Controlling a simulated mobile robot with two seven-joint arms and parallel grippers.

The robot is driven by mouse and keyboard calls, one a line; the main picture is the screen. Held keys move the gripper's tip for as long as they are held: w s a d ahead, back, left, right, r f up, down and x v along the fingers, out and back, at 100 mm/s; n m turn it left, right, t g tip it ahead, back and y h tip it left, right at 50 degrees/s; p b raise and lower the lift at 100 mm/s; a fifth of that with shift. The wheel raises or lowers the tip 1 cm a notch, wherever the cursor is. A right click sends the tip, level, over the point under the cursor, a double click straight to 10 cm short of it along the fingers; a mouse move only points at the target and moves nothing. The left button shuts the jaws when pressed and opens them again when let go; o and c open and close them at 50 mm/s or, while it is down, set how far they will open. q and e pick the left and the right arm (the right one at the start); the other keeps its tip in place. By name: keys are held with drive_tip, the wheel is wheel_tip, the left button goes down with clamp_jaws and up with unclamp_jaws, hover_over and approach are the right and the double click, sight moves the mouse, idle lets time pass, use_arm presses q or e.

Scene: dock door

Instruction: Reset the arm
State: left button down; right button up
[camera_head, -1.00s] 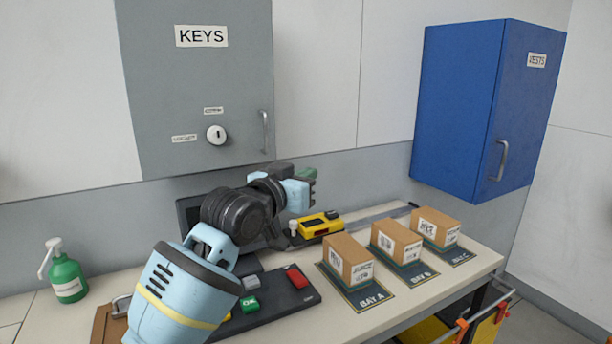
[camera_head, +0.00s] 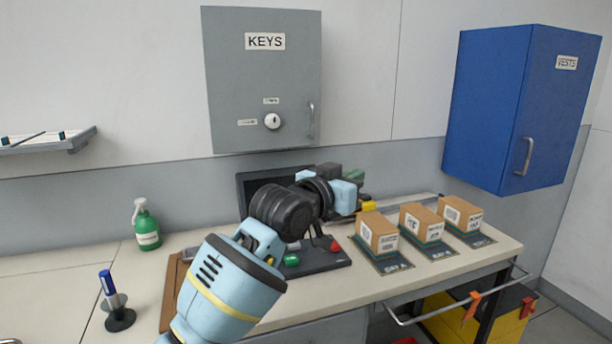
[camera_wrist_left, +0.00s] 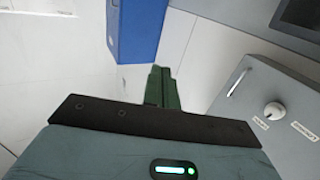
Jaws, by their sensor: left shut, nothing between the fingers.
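My left arm reaches in from the bottom of the head view, across the front of the counter. Its gripper (camera_head: 356,176) is at the far end, in front of the wall below the grey KEYS cabinet (camera_head: 264,85) and left of the blue VESTS cabinet (camera_head: 520,105). In the left wrist view the green fingers (camera_wrist_left: 162,88) are together with nothing between them. The KEYS cabinet door with its white knob also shows there at the right (camera_wrist_left: 270,105), and the blue cabinet at the top (camera_wrist_left: 136,28). My right gripper is in neither view.
The counter (camera_head: 440,258) holds three boxes on bay mats at the right (camera_head: 378,233), a green spray bottle (camera_head: 146,228) and a blue pen in a stand (camera_head: 108,285). My arm partly hides a dark screen (camera_head: 252,190). A wall shelf (camera_head: 50,142) is at far left.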

use_arm(q)
drive_tip(key=s+a+f+n+g+y, duration=0.2)
drive_tip(key=s+a+f, duration=0.4)
drive_tip(key=f, duration=0.7)
drive_tip(key=s+a+f+n+g+y, duration=0.15)
drive_tip(key=s+a+f, duration=0.45)
drive_tip(key=f, duration=0.6)
drive_tip(key=s+a+f+n+g+y, duration=0.1)
drive_tip(key=s+a+f+g+y, duration=0.2)
drive_tip(key=s+f, duration=0.75)
drive_tip(key=s+a+f+n+g+y, duration=0.1)
drive_tip(key=s+a+f, duration=0.3)
drive_tip(key=s+f, duration=0.15)
drive_tip(key=s+a+f+g+y, duration=0.1)
drive_tip(key=s+a+f, duration=0.4)
drive_tip(key=s, duration=0.2)
drive_tip(key=s+a+g+y, duration=0.15)
drive_tip(key=s+a, duration=0.25)
drive_tip(key=s, duration=0.6)
drive_tip(key=s+a+g+y, duration=0.1)
drive_tip(key=s+a+g, duration=0.25)
drive_tip(key=s, duration=0.65)
drive_tip(key=w+d+f+t+h, duration=0.1)
drive_tip(key=w+d+f+t, duration=0.1)
drive_tip(key=w+f+t, duration=0.5)
drive_tip(key=shift+d+f+n+t, duration=0.15)
drive_tip(key=shift+f+n+t, duration=0.2)
drive_tip(key=shift+f+t, duration=0.75)
drive_tip(key=shift+w, duration=0.15)
